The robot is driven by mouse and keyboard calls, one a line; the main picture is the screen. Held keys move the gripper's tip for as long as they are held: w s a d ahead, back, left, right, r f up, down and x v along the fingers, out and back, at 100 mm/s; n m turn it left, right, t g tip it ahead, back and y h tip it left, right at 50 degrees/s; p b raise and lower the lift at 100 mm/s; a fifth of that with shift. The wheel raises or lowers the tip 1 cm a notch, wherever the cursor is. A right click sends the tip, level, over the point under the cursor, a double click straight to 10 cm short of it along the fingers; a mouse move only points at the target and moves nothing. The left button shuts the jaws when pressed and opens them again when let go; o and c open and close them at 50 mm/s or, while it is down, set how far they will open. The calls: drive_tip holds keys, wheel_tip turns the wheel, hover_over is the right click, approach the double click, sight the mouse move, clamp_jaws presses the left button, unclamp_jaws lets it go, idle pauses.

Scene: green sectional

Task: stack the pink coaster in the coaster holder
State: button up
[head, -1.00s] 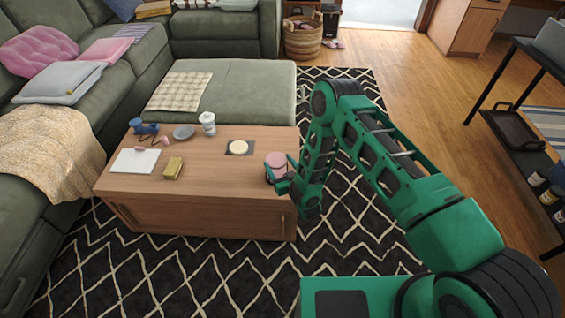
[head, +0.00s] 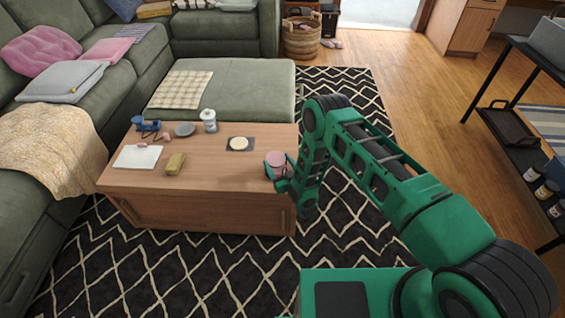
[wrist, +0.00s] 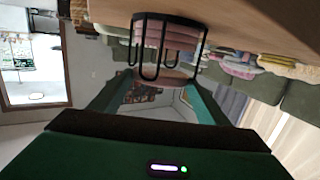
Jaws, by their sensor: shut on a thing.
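A black wire coaster holder (wrist: 206,38) shows in the wrist view, which is turned over, with the table at its top. Several pink coasters (wrist: 165,38) are stacked inside its wires. Another pink coaster (wrist: 165,77) lies between my gripper's fingers (wrist: 163,83), close to the open ends of the wires. My gripper is shut on it. Whether this coaster touches the stack or the wires I cannot tell. In the head view my gripper (head: 280,172) is at the right end of the wooden table, by the pink coasters (head: 276,158); the holder is hardly visible there.
The table (head: 225,180) also bears a round cream item on a dark mat (head: 230,149), a white lidded jar (head: 209,121), a grey dish (head: 185,130), a yellowish block (head: 175,163) and a white sheet (head: 138,157). The sofa (head: 205,90) borders the table's left and back.

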sight(279, 175)
drive_tip(key=f, duration=0.1)
drive_tip(key=s+f, duration=0.1)
drive_tip(key=f, duration=0.1)
drive_tip(key=shift+s+g, duration=0.25)
drive_tip(key=shift+g, duration=0.15)
drive_tip(key=o, duration=1.1)
drive_tip(key=shift+s+d+f, duration=0.1)
drive_tip(key=shift+s+d, duration=0.1)
drive_tip(key=shift+s, duration=0.15)
drive_tip(key=shift+o, duration=0.3)
drive_tip(key=shift+t, duration=0.3)
drive_tip(key=v, duration=0.2)
drive_tip(key=r+v, duration=0.1)
drive_tip(key=v, duration=0.5)
drive_tip(key=shift+w+d+r, duration=0.25)
drive_tip(key=shift+r, duration=0.15)
drive_tip(key=shift+s+r, duration=0.35)
drive_tip(key=shift+r, duration=0.2)
drive_tip(key=shift+w+r, duration=0.1)
drive_tip(key=shift+r, duration=0.05)
